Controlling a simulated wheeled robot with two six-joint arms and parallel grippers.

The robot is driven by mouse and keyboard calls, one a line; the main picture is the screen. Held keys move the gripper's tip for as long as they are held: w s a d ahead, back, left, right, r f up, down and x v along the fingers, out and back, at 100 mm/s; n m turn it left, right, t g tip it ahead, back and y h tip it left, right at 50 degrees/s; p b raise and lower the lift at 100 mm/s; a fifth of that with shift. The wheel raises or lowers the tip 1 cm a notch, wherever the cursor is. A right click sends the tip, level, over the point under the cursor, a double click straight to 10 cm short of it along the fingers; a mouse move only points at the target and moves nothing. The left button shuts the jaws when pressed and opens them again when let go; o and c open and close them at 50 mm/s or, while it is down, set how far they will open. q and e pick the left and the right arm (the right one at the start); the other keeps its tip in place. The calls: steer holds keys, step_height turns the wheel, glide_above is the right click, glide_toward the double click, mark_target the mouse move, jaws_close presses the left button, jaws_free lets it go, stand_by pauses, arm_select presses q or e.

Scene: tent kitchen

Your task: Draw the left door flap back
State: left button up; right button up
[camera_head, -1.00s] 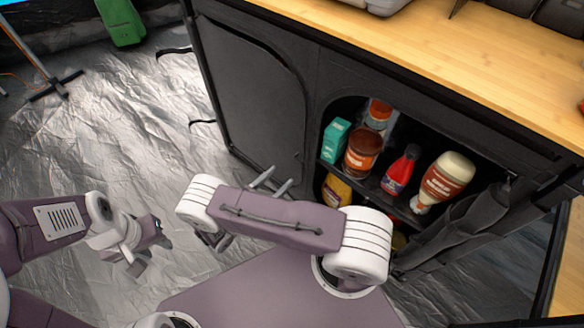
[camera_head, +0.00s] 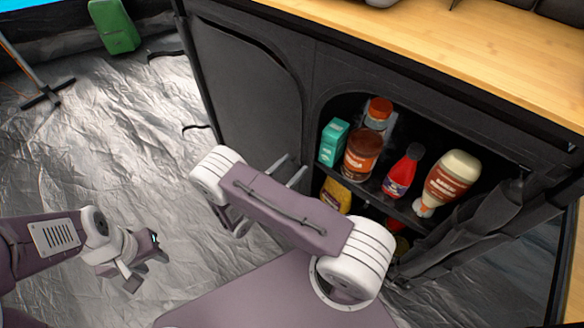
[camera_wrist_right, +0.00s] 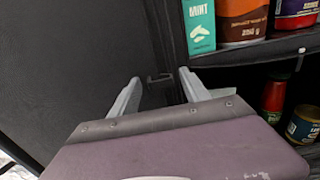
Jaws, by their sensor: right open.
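The left door flap (camera_head: 245,85) is a dark panel hanging over the left half of the black cabinet. It also fills the left of the right wrist view (camera_wrist_right: 75,60). A small dark loop-like pull (camera_wrist_right: 160,77) shows near the flap's inner edge. My right gripper (camera_head: 287,172) is in front of that edge, low on the cabinet. In the right wrist view its fingers (camera_wrist_right: 159,82) are apart, with the pull appearing between their tips; I cannot tell whether they touch it. My left gripper (camera_head: 143,267) hangs over the floor at lower left, away from the cabinet; its jaw state is unclear.
The right compartment is uncovered and holds a mint box (camera_head: 334,143), a brown jar (camera_head: 361,155), a red bottle (camera_head: 403,172) and a sauce bottle (camera_head: 451,178). Gathered dark fabric (camera_head: 465,222) hangs at its right. The wooden countertop (camera_head: 470,55) lies above.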

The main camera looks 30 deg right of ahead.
jaws_close()
steer(key=shift+s+f, duration=0.1)
stand_by(1.2)
